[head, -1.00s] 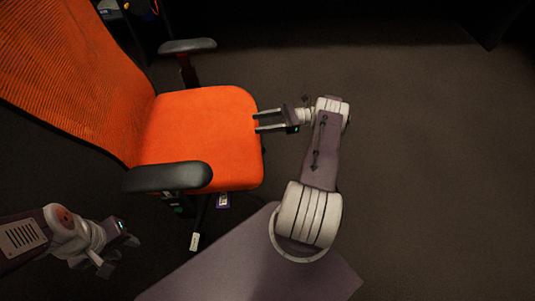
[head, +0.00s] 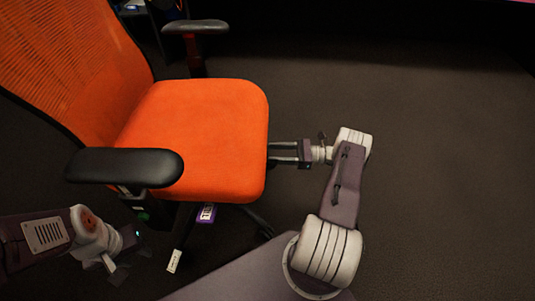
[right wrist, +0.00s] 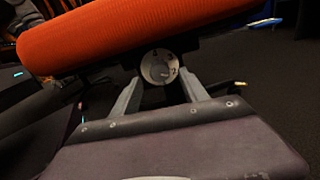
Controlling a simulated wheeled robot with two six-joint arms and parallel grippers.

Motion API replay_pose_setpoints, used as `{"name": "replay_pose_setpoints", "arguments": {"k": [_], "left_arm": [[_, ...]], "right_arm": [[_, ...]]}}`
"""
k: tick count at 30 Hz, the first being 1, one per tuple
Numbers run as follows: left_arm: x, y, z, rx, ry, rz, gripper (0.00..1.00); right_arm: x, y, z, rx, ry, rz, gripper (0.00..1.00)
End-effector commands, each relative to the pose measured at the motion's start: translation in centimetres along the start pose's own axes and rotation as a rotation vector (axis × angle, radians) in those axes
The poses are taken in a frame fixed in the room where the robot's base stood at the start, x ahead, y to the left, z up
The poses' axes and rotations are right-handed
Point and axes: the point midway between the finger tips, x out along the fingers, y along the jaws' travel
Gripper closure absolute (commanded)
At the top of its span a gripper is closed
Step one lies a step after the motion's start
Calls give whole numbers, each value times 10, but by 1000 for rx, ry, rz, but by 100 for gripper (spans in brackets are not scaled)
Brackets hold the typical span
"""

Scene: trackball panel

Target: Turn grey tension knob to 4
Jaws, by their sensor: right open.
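The grey tension knob (right wrist: 159,68) shows in the right wrist view as a round face with small marks, under the front of the orange seat. Its setting is too small to read surely. My right gripper (right wrist: 160,80) is open, with one finger on each side of the knob in that view; I cannot tell whether they touch it. In the head view, my right gripper (head: 270,153) is at the seat's right edge, and the knob is hidden. My left gripper (head: 112,264) hangs at the lower left, away from the knob; its opening is unclear.
The orange office chair (head: 205,130) has black armrests (head: 125,167) and a mesh back. The dark floor (head: 440,160) on the right is clear.

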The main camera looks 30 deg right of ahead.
Motion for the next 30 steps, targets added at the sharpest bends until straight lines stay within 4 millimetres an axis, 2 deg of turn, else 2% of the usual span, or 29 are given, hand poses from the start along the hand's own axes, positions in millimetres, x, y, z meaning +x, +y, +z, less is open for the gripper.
{"name": "replay_pose_setpoints", "arguments": {"k": [3,6,14,15,20,21,30], "left_arm": [[8,0,1,0,0,0,64],[10,0,1,0,0,0,64],[10,0,1,0,0,0,64],[10,0,1,0,0,0,64],[10,0,1,0,0,0,64],[10,0,1,0,0,0,64],[10,0,1,0,-1,0,64]], "right_arm": [[20,0,-3,0,1,3,48],[29,0,-2,-1,1,1,48],[32,0,-1,-1,1,0,48],[32,0,-1,-1,1,0,51],[32,0,-1,-1,1,0,95],[32,0,-1,-1,1,0,100],[32,0,-1,-35,1,1,100]]}}
